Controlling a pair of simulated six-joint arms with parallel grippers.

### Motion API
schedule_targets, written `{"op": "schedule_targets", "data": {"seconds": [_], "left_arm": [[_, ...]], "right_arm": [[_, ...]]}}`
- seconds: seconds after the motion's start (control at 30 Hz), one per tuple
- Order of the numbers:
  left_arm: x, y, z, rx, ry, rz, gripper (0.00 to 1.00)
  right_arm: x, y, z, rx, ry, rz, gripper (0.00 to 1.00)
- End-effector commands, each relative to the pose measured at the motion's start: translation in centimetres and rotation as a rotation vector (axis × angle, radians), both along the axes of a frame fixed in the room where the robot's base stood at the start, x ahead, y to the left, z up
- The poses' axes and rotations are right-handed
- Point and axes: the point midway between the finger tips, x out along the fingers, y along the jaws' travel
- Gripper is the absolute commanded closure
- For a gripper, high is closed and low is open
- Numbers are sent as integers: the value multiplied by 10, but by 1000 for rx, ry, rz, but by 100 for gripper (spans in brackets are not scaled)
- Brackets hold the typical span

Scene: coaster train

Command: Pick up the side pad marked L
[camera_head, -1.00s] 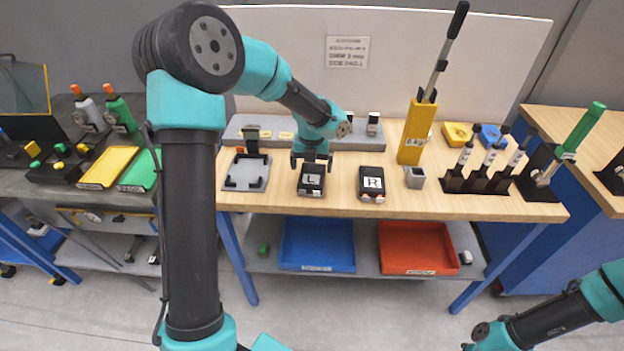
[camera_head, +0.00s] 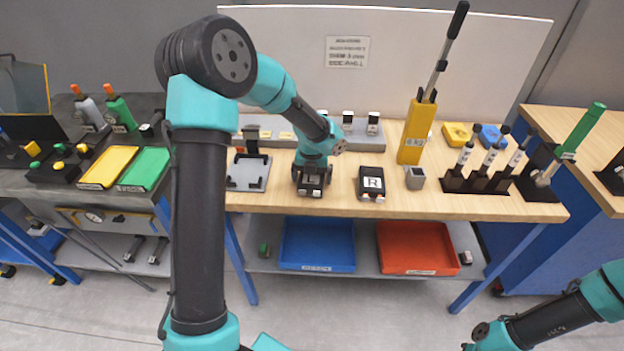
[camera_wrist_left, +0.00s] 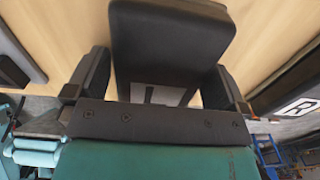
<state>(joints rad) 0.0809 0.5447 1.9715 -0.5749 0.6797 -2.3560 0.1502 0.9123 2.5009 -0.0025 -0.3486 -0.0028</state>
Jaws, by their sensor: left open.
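The side pad marked L (camera_head: 311,190) is a dark block with a white label on the wooden table, mostly hidden in the head view by my left gripper (camera_head: 311,178). In the left wrist view the pad (camera_wrist_left: 170,45) lies between the two fingers of my left gripper (camera_wrist_left: 160,85), its white label partly covered by the gripper's body. The fingers stand on either side of it and are open. The pad marked R (camera_head: 371,183) sits to the right, and its edge shows in the left wrist view (camera_wrist_left: 288,82). My right gripper is not in view.
A grey fixture plate (camera_head: 248,173) lies left of the pad. A small grey cup (camera_head: 415,178) and a yellow holder (camera_head: 416,132) stand to the right. A blue bin (camera_head: 317,245) and a red bin (camera_head: 417,249) are on the shelf below.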

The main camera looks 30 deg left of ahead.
Motion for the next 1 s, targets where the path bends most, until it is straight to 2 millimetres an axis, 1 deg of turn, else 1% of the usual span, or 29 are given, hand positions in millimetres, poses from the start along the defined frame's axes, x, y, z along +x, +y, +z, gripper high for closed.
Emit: {"op": "schedule_targets", "data": {"seconds": [0.03, 0.07, 0.53, 0.57, 0.83, 1.0], "left_arm": [[0, 0, 0, 0, 0, 0, 0], [0, 0, 0, 0, 0, 0, 3], [0, 0, 0, 0, 0, 0, 48], [0, 0, 1, 0, -1, 0, 49], [0, 0, 2, 0, -1, 0, 50], [1, 0, 10, 1, -3, 0, 50]], "right_arm": [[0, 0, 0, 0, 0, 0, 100], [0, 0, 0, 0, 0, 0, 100], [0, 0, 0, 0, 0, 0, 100], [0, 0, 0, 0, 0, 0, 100], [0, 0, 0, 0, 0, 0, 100], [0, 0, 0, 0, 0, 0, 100]]}}
